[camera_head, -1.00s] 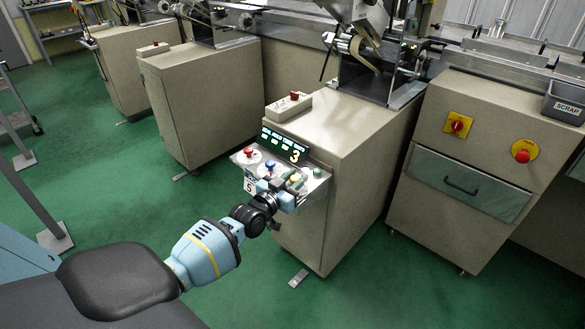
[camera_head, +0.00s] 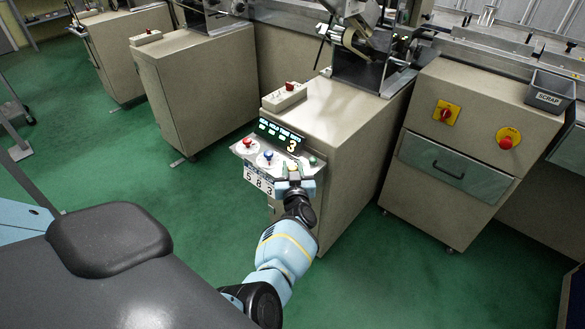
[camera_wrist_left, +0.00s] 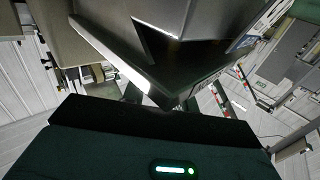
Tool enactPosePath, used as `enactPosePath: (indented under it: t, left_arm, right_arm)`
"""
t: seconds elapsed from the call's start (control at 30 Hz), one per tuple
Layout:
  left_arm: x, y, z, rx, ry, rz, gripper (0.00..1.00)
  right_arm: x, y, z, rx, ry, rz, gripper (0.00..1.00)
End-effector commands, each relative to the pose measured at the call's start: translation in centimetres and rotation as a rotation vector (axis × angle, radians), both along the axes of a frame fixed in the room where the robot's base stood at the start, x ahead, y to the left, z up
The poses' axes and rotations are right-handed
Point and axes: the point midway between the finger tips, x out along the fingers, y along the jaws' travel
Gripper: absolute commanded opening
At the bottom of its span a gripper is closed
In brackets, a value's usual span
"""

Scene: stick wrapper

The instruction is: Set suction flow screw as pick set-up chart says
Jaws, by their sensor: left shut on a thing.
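The control panel (camera_head: 240,149) juts from the front of a beige cabinet. It carries a red knob (camera_head: 248,143), a blue knob (camera_head: 268,155) and a yellow-topped knob (camera_head: 293,168). A dark display (camera_head: 279,136) above them has green-lit labels and a large 3 at its right end. A white card (camera_head: 258,180) on the panel's front reads 5, 8, 3. My left gripper (camera_head: 294,181) is at the panel's right part, shut on the yellow-topped knob, which it partly hides. The left wrist view shows mostly dark surfaces; the knob is not clear there. My right gripper is not in view.
A small box with a red button (camera_head: 289,87) stands on the cabinet top. A green button (camera_head: 313,160) is close right of my gripper. A second cabinet (camera_head: 453,150) with a drawer and a scrap bin (camera_head: 550,92) stands right. Green floor lies open in front.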

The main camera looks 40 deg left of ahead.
Motion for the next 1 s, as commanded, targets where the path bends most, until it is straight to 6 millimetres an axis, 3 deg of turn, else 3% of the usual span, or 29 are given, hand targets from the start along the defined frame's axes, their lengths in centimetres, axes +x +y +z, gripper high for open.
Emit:
enactPosePath:
  t: [0.4, 0.97, 1.0]
  left_arm:
    - [0.1, -0.06, -0.07, 0.0, -0.001, 0.197, 0.06]
    - [0.11, 0.07, 0.2, 0.003, -0.004, 0.229, 0.06]
    - [0.11, 0.08, 0.21, 0.003, -0.004, 0.229, 0.31]
  right_arm:
    - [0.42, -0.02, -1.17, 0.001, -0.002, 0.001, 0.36]
    - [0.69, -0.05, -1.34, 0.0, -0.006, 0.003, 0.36]
    - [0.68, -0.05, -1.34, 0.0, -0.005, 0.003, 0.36]
